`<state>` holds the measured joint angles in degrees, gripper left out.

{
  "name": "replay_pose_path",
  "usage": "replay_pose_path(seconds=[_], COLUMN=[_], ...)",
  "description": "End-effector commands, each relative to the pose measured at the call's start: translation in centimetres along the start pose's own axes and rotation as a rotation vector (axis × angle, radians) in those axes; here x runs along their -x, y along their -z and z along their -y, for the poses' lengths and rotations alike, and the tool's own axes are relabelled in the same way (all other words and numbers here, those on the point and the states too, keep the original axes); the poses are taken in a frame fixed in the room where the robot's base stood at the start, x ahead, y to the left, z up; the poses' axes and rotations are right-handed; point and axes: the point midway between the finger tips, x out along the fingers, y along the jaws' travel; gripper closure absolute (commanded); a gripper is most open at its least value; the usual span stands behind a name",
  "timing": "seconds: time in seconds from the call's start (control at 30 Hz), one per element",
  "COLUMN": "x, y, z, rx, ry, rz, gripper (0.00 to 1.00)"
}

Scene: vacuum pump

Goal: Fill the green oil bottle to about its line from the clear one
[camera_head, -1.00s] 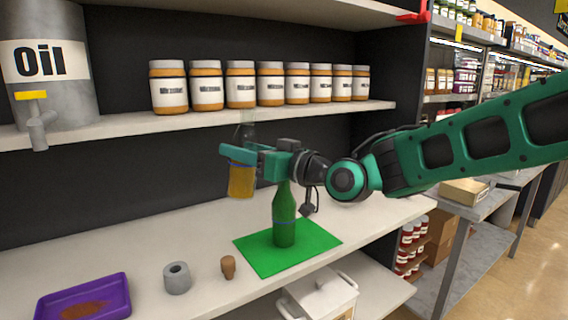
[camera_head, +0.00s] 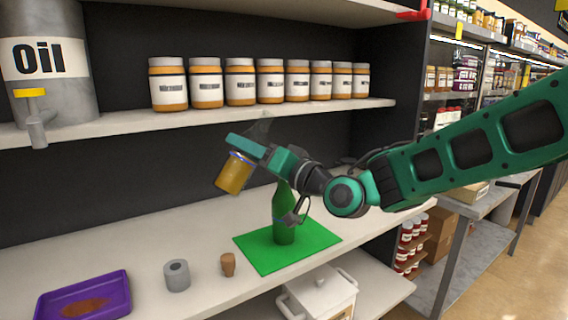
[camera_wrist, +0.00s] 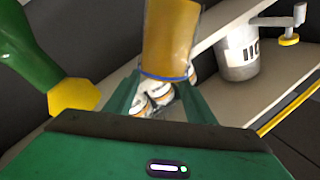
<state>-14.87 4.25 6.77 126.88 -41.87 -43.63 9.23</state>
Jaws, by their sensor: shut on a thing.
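My gripper (camera_head: 262,147) is shut on the clear oil bottle (camera_head: 234,174), which holds amber oil. The bottle is tilted, its neck up and to the right, in the air left of the green bottle. In the wrist view the amber body of the clear bottle (camera_wrist: 170,40) stands between the fingers, with a blue line around it. The green oil bottle (camera_head: 284,222) stands upright on a green mat (camera_head: 268,262). Its top is partly hidden by my wrist. In the wrist view part of the green bottle (camera_wrist: 28,50) shows at upper left.
A brown cork (camera_head: 228,265), a grey ring (camera_head: 177,276) and a purple tray (camera_head: 112,292) with a brown stain lie on the counter. Several jars (camera_head: 241,85) and a large oil drum (camera_head: 50,75) stand on the shelf above. The counter behind the tray is clear.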

Motion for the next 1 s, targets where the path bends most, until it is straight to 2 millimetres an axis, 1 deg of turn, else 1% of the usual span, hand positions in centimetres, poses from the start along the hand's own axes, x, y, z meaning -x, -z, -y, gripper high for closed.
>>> replay_pose_path(seconds=[0.33, 1.0], x=[-0.1, 0.0], y=[-1.0, -1.4], z=[0.0, 0.0], rx=[-0.160, -0.214], ry=[0.001, 0.002], rz=[-0.041, -0.057], gripper=[0.81, 0.81])
